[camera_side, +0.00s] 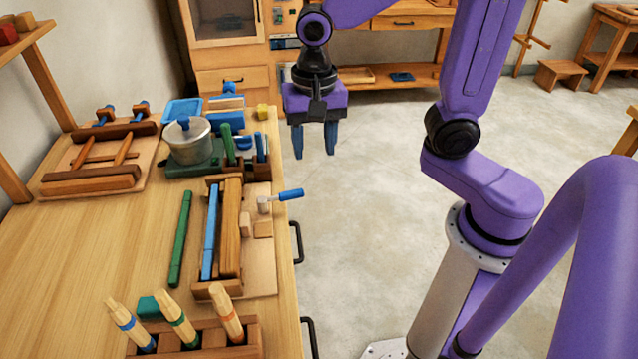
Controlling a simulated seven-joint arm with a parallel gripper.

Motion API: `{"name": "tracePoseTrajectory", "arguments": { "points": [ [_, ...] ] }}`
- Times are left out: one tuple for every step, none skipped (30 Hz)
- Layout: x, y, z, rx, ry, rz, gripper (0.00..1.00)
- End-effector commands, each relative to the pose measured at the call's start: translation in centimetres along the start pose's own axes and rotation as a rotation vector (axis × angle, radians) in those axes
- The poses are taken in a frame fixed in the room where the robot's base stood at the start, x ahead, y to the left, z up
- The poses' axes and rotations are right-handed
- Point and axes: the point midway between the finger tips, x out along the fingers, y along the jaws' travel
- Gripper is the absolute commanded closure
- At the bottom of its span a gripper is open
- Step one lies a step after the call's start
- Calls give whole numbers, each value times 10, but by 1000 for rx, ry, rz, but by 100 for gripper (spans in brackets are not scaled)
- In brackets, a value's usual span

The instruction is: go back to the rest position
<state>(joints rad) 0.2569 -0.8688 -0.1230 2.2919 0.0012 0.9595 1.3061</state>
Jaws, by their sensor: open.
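My gripper (314,142) hangs at the upper middle of the view, under the black wrist and a purple block. Its two blue fingers point down and stand apart, with nothing between them. It appears beside the right edge of the workbench (95,245), with the pale floor behind it in the picture. It touches nothing that I can see. My purple arm reaches over from the right.
The bench holds a metal pot (188,142), a green bar (180,240), a wooden fixture with a blue bar (211,232), a blue-handled tool (290,195) jutting past the edge, and a rack of wooden-handled tools (240,338). A cabinet (228,75) stands behind. Floor (370,200) beside the bench is clear.

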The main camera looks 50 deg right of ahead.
Motion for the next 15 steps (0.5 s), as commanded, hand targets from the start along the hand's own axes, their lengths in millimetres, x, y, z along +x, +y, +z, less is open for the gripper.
{"name": "tracePoseTrajectory", "arguments": {
  "points": [
    [0, 7, 5, -96, 0, -1, 52],
    [1, 10, 8, -158, 0, -2, 52],
    [1, 16, 12, -240, 0, -3, 52],
    [1, 20, 15, -301, 0, -4, 52],
    [1, 24, 18, -362, 0, -4, 52],
    [2, 29, 22, -444, 0, -5, 52],
    [2, 33, 25, -506, 0, -6, 52],
    [2, 38, 28, -567, 0, -7, 52],
    [3, 43, 32, -649, 1, -8, 52],
    [4, 48, 35, -711, 1, -8, 52],
    [4, 52, 38, -773, 1, -9, 52],
    [4, 58, 42, -855, 1, -11, 52],
    [4, 63, 46, -915, 2, -11, 52],
    [5, 68, 49, -978, 2, -11, 52],
    [6, 74, 53, -1059, 2, -12, 52]
  ]
}}
